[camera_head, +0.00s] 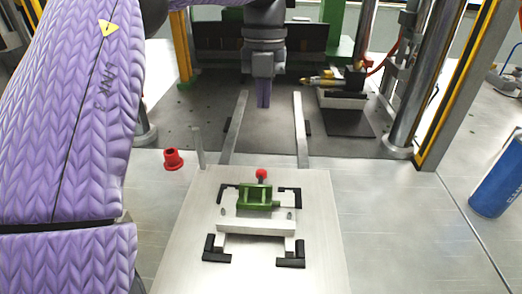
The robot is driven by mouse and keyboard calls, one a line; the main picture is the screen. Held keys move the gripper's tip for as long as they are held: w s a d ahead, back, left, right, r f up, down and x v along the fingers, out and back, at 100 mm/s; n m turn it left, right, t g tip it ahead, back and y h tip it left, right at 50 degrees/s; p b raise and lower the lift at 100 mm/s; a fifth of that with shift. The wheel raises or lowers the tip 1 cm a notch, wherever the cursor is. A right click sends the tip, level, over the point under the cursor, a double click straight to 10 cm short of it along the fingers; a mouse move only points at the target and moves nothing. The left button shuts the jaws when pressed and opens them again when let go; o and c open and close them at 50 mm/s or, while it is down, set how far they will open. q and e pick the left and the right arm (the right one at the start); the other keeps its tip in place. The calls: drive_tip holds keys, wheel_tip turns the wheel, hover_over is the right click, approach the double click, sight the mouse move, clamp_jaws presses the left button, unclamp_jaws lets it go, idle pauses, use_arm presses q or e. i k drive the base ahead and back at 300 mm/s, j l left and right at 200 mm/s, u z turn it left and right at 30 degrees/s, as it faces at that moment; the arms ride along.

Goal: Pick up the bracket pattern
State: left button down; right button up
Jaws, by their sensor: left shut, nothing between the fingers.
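A small green piece with a red top, which looks like the bracket pattern (254,197), sits on the metal fixture plate (188,262) in front of me. It lies between black corner blocks, just behind a pale bar. My left gripper (263,101) points down over the dark machine bed, farther back than the green piece and apart from it. Its purple fingers are together with nothing between them. My right gripper is not in view.
Two metal rails (235,130) run back from the plate. A red cap-like part (173,159) lies left of the plate. A brass nozzle (322,81) stands right of my gripper. Yellow-edged posts flank the machine. A blue can (497,178) is at far right.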

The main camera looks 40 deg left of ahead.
sight(252, 197)
drive_tip(key=k+l, duration=0.15)
drive_tip(key=l, duration=0.25)
drive_tip(key=k+l, duration=0.1)
drive_tip(key=l, duration=0.3)
drive_tip(key=k+l, duration=0.15)
drive_tip(key=l, duration=0.25)
drive_tip(key=k+l, duration=0.15)
drive_tip(key=l, duration=0.25)
drive_tip(key=k+l, duration=0.15)
drive_tip(key=l, duration=0.25)
